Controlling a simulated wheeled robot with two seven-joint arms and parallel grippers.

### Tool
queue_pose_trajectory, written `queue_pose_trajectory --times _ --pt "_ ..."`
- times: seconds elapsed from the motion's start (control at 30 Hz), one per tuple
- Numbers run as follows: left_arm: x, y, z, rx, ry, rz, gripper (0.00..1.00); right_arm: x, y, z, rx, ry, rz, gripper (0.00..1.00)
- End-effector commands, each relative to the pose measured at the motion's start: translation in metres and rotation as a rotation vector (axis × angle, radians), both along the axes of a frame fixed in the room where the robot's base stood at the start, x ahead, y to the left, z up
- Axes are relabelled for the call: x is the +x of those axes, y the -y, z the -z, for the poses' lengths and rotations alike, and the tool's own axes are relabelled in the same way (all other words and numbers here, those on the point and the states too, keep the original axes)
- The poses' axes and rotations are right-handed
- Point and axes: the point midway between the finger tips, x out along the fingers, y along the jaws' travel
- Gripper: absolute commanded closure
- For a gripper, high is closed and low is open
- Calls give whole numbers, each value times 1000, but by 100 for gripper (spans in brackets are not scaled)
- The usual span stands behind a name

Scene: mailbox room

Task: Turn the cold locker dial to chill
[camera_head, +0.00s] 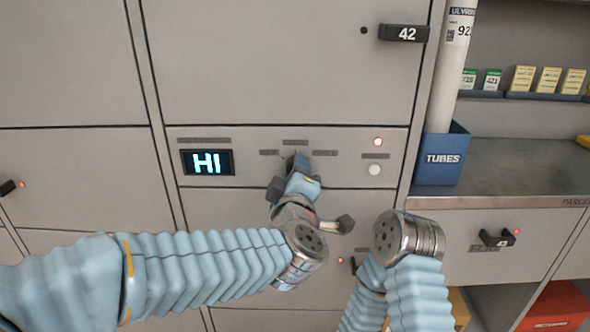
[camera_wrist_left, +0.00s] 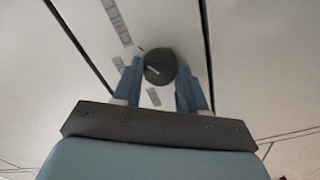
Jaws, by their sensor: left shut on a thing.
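The cold locker dial (camera_wrist_left: 160,66) is a dark round knob with a pale pointer line, set on the grey locker panel (camera_head: 345,142). My left gripper (camera_head: 299,172) reaches up to the dial, which it mostly covers in the head view. In the left wrist view, the blue fingers of the left gripper (camera_wrist_left: 160,85) stand on either side of the knob and are shut on it. Small labels sit around the dial, too small to read. The display (camera_head: 208,162) left of the dial shows "HI". My right forearm is at lower right, but its gripper is not visible.
A red light (camera_head: 378,142) and a pale round button (camera_head: 375,169) sit right of the dial. A blue tubes box (camera_head: 441,158) stands on the metal counter (camera_head: 510,180) at right.

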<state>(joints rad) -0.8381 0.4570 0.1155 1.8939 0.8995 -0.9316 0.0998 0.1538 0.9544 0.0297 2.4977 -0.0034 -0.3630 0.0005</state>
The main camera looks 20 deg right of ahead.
Motion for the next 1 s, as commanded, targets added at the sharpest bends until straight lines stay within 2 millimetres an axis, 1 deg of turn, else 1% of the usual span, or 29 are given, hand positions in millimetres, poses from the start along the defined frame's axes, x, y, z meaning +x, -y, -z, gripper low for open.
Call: queue_pose_trajectory --times 0.2,0.6,0.63,0.7,0.77,1.0 --pt "0 0 1 35 7 1 89 0 0 -2 0 0 0 100" --pt "0 0 2 39 8 2 89 0 0 -2 0 0 0 100" --pt "0 1 2 39 8 2 54 0 0 -2 0 0 0 100" --pt "0 0 2 39 8 1 43 0 0 -2 0 0 0 100" --pt "0 0 1 38 9 1 34 0 0 -2 0 0 0 100" --pt "0 0 1 37 10 1 33 0 0 -2 0 0 0 100"
